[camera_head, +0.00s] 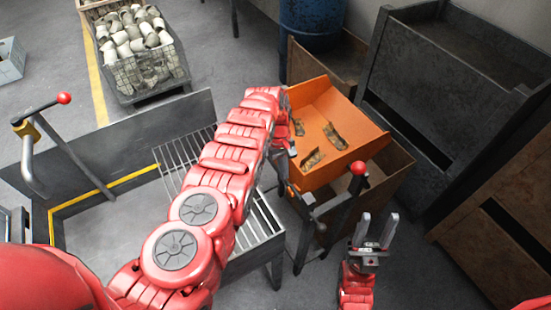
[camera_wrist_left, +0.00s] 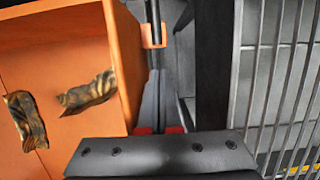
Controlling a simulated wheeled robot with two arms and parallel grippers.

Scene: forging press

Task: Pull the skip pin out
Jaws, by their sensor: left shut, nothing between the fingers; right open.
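The orange skip (camera_head: 345,112) stands tilted on a brown stand at centre right, with several brownish scraps (camera_head: 336,136) inside. In the left wrist view the skip (camera_wrist_left: 125,55) fills the left side; a small orange bracket (camera_wrist_left: 153,33) projects from it beside a dark upright rod. I cannot make out the skip pin for certain. My left gripper (camera_head: 284,172) is shut and empty, close beside the skip's left wall; its fingertips are mostly hidden. My right gripper (camera_head: 376,230) is open and empty, pointing up in front of the stand.
A lever with a red knob (camera_head: 358,168) rises in front of the skip. A slatted grey rack (camera_head: 262,218) lies under my left arm. Another red-knobbed lever (camera_head: 64,98) stands at the left. A wire basket of pale cups (camera_head: 150,75), a blue drum (camera_head: 310,25) and dark bins (camera_head: 400,65) stand behind.

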